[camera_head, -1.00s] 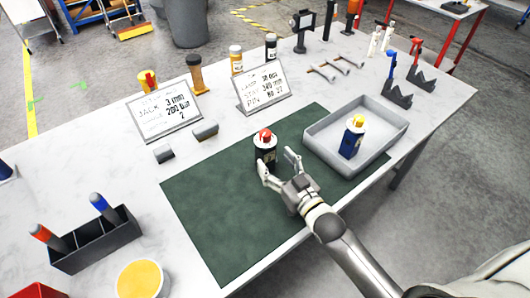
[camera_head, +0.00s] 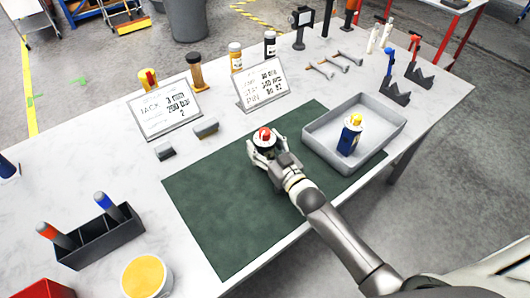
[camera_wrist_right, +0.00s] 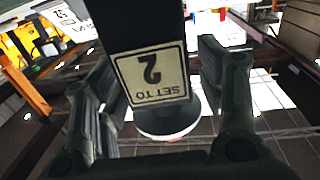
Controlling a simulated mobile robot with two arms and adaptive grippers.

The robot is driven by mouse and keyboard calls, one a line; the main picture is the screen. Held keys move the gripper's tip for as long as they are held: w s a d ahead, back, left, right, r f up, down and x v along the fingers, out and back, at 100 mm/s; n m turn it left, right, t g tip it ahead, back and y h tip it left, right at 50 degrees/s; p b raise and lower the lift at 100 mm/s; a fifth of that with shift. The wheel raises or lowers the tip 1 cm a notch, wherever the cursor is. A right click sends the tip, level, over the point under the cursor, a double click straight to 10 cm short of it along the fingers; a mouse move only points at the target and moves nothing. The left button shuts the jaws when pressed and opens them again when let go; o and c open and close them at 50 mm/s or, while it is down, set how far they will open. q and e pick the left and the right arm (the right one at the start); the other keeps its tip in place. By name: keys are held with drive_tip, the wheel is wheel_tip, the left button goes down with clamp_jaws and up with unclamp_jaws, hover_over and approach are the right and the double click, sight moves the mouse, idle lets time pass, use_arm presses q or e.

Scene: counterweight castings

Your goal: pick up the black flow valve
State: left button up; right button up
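The black flow valve (camera_head: 264,136) with a red knob on top stands upright on the green mat (camera_head: 222,215). My right gripper (camera_head: 262,148) is around it from the near side, and its fingers hide most of the body. In the right wrist view the valve's black body (camera_wrist_right: 130,22) with a "SET TO 2" label is between the two fingers (camera_wrist_right: 160,95). A narrow gap shows beside the right finger, so the fingers look open around it; contact on the left is unclear. My left gripper is not in view.
A grey tray (camera_head: 376,163) at the right of the mat holds a blue valve (camera_head: 349,135) with a yellow knob. Two sign cards (camera_head: 164,109) stand behind the mat. A black bin (camera_head: 100,238) with screwdriver-like handles is at the left. The mat's left part is clear.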

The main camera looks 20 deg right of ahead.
drive_tip(key=c, duration=1.2)
drive_tip(key=shift+w+r, duration=0.1)
drive_tip(key=shift+r, duration=0.05)
clamp_jaws()
